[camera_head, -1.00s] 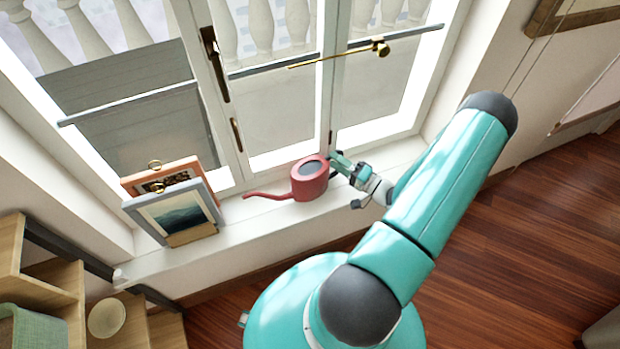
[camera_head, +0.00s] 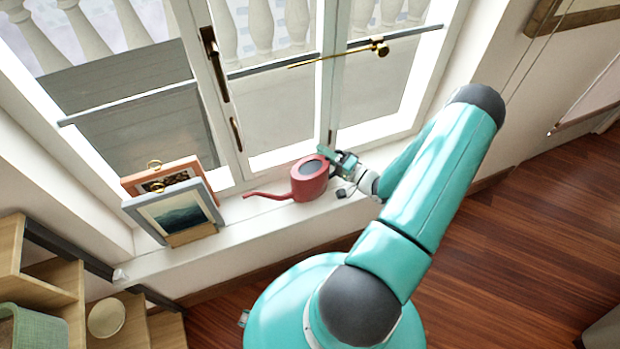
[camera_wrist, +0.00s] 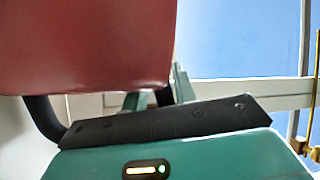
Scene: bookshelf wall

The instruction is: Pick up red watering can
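The red watering can (camera_head: 309,178) stands upright on the white windowsill, its long thin spout pointing left and its dark opening facing up. My gripper (camera_head: 334,172) is at the can's right side, very close to it. Its fingers look spread, one near the can's upper right edge and one lower down. I cannot tell if they touch the can. In the wrist view, the can's red body (camera_wrist: 90,45) fills the upper left, just beyond my gripper's dark front plate. The can's handle is not clear in either view.
Two small framed pictures (camera_head: 172,215) lean on the sill left of the spout. The window (camera_head: 275,110) with brass handles is close behind the can. Wooden shelves (camera_head: 50,275) stand at lower left. The wooden floor (camera_head: 530,240) at right is clear.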

